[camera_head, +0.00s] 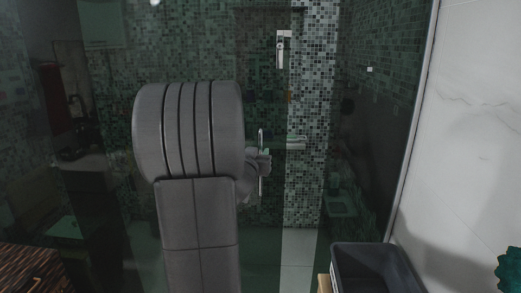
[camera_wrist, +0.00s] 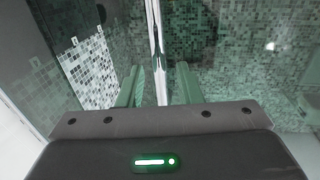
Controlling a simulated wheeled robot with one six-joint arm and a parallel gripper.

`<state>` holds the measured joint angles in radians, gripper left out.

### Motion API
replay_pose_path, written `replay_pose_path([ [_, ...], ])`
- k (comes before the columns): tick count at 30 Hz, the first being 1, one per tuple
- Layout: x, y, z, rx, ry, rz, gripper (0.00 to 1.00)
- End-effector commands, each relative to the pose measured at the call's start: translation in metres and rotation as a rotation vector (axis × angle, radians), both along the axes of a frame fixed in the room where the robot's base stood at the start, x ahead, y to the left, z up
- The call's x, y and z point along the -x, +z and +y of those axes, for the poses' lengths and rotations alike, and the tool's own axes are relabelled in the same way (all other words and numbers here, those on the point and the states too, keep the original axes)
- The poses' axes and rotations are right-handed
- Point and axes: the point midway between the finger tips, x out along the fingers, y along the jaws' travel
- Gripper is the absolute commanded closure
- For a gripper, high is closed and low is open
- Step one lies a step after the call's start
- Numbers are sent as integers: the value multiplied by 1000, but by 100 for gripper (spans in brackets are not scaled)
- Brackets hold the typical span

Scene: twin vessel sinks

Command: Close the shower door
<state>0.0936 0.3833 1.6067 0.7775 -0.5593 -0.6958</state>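The shower door (camera_head: 265,225) is a dark, see-through glass panel in front of green mosaic tiles. An upright chrome handle (camera_head: 261,180) is on the glass, and a bright upright bar, apparently this handle, shows in the wrist view (camera_wrist: 158,60). My gripper (camera_head: 263,160) is at the handle, partly hidden behind my arm. In the wrist view its two fingers (camera_wrist: 158,88) are apart, one on each side of the bar, with small gaps showing. A bright strip of unobscured mosaic (camera_head: 303,200) right of the handle looks like an open gap beside the glass.
A dark grey bin (camera_head: 375,250) stands at the bottom right, near a white marble wall (camera_head: 465,130). A brown woven item (camera_head: 30,268) is at the bottom left. A teal object (camera_head: 511,268) is at the right edge. A shower fixture (camera_head: 283,48) hangs inside.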

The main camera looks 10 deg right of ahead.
Motion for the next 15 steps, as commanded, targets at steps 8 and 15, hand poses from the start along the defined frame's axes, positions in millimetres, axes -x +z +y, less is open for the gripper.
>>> replay_pose_path([
  [8,-25,0,-13,0,0,0,68],
  [15,-27,0,-14,0,0,0,68],
])
